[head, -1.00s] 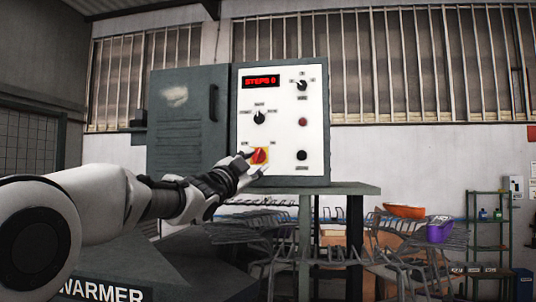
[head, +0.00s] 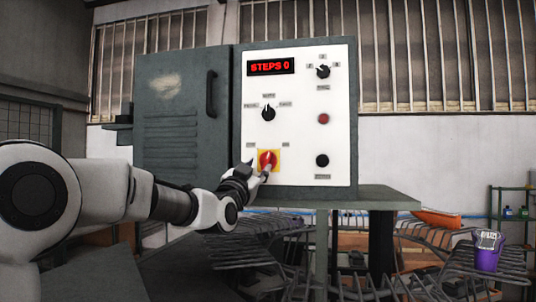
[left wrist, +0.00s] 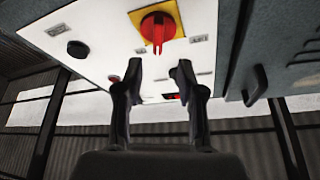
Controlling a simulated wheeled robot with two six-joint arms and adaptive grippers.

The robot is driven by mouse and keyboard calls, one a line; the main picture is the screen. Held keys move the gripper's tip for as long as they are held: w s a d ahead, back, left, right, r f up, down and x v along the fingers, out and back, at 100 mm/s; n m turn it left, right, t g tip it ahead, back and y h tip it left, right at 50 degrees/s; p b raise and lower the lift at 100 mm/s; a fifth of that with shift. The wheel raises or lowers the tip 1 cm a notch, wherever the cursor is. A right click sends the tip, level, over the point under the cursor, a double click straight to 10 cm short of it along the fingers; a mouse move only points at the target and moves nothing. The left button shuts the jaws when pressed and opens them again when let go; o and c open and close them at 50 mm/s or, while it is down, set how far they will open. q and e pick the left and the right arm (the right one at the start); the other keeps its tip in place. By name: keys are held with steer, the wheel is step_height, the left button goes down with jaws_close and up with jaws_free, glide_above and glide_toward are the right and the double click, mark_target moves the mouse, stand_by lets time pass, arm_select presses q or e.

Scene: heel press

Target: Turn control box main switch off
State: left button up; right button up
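The control box (head: 297,185) has a white front panel with a red rotary main switch (head: 266,159) on a yellow square plate, low on its left side. The switch also shows in the left wrist view (left wrist: 158,28), its handle running up and down in that picture. Small labels flank it, too blurred to read. My left gripper (head: 257,172) is just in front of the switch, at its lower edge. In the left wrist view its two fingers (left wrist: 158,70) are apart with nothing between them, and the switch lies beyond the tips. My right gripper is out of view.
The panel has two black selector knobs (head: 268,113) (head: 322,71), a red button (head: 323,118) and a black button (head: 322,160). A grey cabinet (head: 180,110) with a handle adjoins at left.

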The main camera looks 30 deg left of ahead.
mark_target(266, 161)
arm_select(q)
steer(key=p+x, duration=0.2)
steer(key=x, duration=0.2)
steer(key=shift+d+r, duration=0.1)
steer(key=shift+r, duration=0.05)
steer(key=w, duration=0.1)
steer(key=w+p, duration=0.1)
steer(key=w+a, duration=0.1)
steer(key=shift+w+f, duration=0.35)
steer(key=shift+f, duration=0.05)
steer(key=shift+s, duration=0.1)
steer(key=shift+s+d+r, duration=0.15)
steer(key=shift+s+r, duration=0.2)
steer(key=shift+s, duration=0.25)
steer(key=shift+c, duration=0.3)
steer(key=shift+d, duration=0.1)
jaws_close()
steer(key=shift+f, duration=0.1)
